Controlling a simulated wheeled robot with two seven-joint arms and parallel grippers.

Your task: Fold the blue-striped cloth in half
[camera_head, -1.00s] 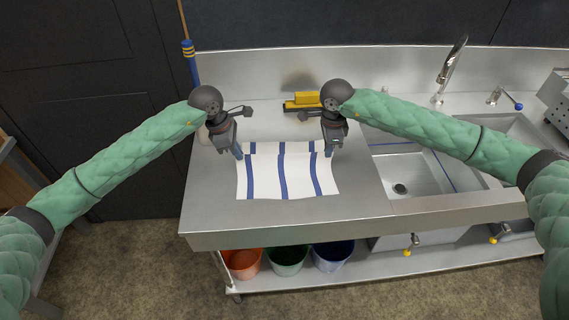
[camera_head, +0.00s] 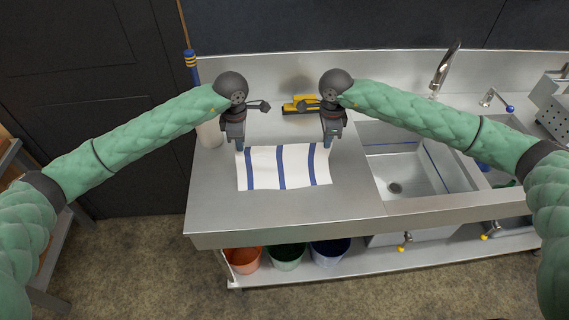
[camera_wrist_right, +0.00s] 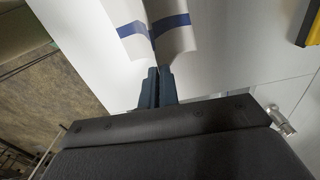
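The white cloth with blue stripes (camera_head: 265,168) is over the steel counter, its stripes running from far to near. In the head view my left gripper (camera_head: 240,147) is at its far left corner and my right gripper (camera_head: 327,144) at its far right corner. In the right wrist view, the right gripper's fingers (camera_wrist_right: 157,84) are close together with the cloth (camera_wrist_right: 140,14) creased and pinched at their tips. The left fingers look closed at the cloth's corner, but their tips are small. I cannot tell how much of the cloth lies flat.
The steel counter (camera_head: 300,213) is clear in front of the cloth. A yellow object (camera_head: 300,102) lies behind it, near the backsplash. A sink basin (camera_head: 402,172) with a tap (camera_head: 445,68) is at the right. Orange (camera_head: 243,259), green (camera_head: 287,257) and blue (camera_head: 330,252) buckets stand below.

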